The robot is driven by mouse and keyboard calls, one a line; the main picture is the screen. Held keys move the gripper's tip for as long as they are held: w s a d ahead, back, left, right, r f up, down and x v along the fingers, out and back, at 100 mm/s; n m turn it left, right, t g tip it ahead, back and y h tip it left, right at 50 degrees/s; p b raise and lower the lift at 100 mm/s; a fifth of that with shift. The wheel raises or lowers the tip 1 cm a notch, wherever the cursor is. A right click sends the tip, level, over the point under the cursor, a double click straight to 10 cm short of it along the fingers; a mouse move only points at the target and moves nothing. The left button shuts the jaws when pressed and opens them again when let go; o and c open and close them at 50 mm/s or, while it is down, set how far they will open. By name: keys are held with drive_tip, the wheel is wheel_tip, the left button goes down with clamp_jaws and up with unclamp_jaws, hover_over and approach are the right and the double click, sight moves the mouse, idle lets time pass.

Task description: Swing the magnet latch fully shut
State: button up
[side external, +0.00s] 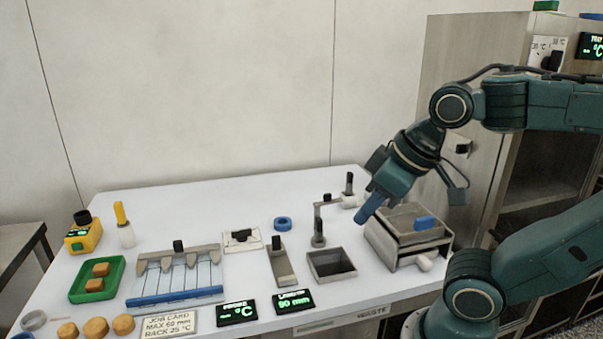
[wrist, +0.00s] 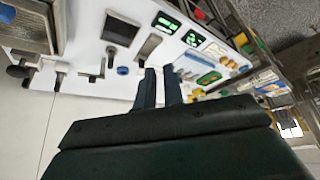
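I cannot tell for sure which part is the magnet latch. A grey metal box unit (side external: 385,240) stands at the right of the white table, with a blue block (side external: 425,222) on its top and a pale rounded handle (side external: 424,262) at its front. Left of it stands a grey post with a side arm (side external: 318,222) and a dark knob. My gripper (side external: 366,212) hangs close above the box's left rear edge; contact cannot be told. In the wrist view my gripper (wrist: 160,88) shows two fingers slightly apart with nothing between them. The box unit (wrist: 30,27) shows at upper left there.
An open dark-mouthed bin (side external: 331,266) lies left of the box. A blue ring (side external: 283,224), a slotted rack (side external: 176,276), a green tray (side external: 97,281) and two displays (side external: 236,312) occupy the left and front. The table's rear strip is mostly clear.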

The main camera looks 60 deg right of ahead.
drive_tip(key=shift+w+d+r, duration=0.15)
drive_tip(key=shift+w+r, duration=0.15)
clamp_jaws()
drive_tip(key=w+d+r+m+g, duration=0.2)
drive_tip(key=w+d+r, duration=0.1)
drive_tip(key=w+d, duration=0.5)
drive_tip(key=w+d+r+m+g, duration=0.25)
drive_tip(key=w+d, duration=0.35)
drive_tip(key=w, duration=0.4)
drive_tip(key=w+d+f+m+g, duration=0.1)
drive_tip(key=w+d+f, duration=0.1)
drive_tip(key=d+f, duration=0.2)
drive_tip(key=w+d+f+m+g+y, duration=0.1)
drive_tip(key=w+d+f, duration=0.1)
drive_tip(key=d, duration=0.7)
drive_tip(key=w+d+f+m+g, duration=0.1)
drive_tip(key=w+d+f, duration=0.1)
drive_tip(key=d+f, duration=0.3)
drive_tip(key=shift+d+f+y, duration=0.3)
drive_tip(key=shift+d+y, duration=0.1)
drive_tip(key=shift+d, duration=0.75)
drive_tip(key=shift+f+m, duration=0.2)
drive_tip(key=shift+m, duration=0.05)
